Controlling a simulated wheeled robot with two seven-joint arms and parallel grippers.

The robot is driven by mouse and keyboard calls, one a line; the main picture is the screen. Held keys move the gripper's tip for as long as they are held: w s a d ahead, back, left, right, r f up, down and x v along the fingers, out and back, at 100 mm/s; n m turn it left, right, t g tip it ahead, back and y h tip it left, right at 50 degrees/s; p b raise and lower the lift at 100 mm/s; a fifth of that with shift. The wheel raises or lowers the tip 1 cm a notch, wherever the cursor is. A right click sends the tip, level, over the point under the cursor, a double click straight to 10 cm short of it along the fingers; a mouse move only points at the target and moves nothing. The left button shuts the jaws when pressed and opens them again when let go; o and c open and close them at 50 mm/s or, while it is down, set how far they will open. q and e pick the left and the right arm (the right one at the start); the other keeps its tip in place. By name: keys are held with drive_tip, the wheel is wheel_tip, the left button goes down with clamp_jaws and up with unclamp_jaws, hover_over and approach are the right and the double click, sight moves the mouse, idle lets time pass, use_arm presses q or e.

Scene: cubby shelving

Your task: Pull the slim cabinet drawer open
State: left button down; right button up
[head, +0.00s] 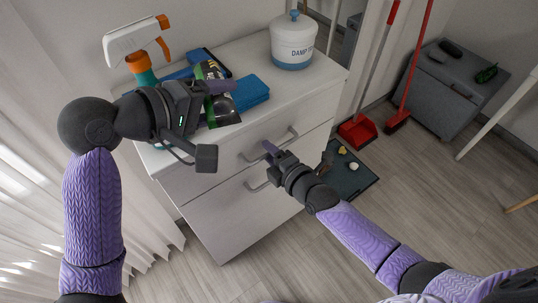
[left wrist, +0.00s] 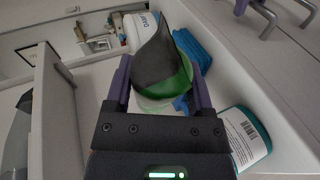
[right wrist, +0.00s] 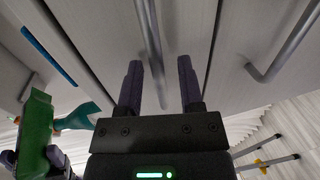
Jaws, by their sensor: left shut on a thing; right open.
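The slim white cabinet (head: 225,222) has two drawers with grey bar handles, and both look shut. My right gripper (head: 268,154) is open at the upper drawer's handle (head: 290,132). In the right wrist view that handle (right wrist: 150,40) runs between the open fingers (right wrist: 160,78); contact cannot be told. The lower handle (head: 258,186) is partly hidden by my right gripper. My left gripper (head: 205,112) is shut on a black and green pouch (head: 222,110) above the cabinet top. The pouch (left wrist: 165,65) fills the space between the fingers in the left wrist view.
On the cabinet top stand a white-blue canister (head: 293,42), blue folded cloths (head: 250,93) and an orange-white spray bottle (head: 135,40). A red dustpan (head: 359,132), a broom (head: 397,121) and a dark mat (head: 350,182) are to the right. The floor in front is clear.

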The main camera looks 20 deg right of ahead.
drive_tip(key=shift+w+a, duration=0.1)
drive_tip(key=shift+w, duration=0.1)
clamp_jaws()
idle(1.4)
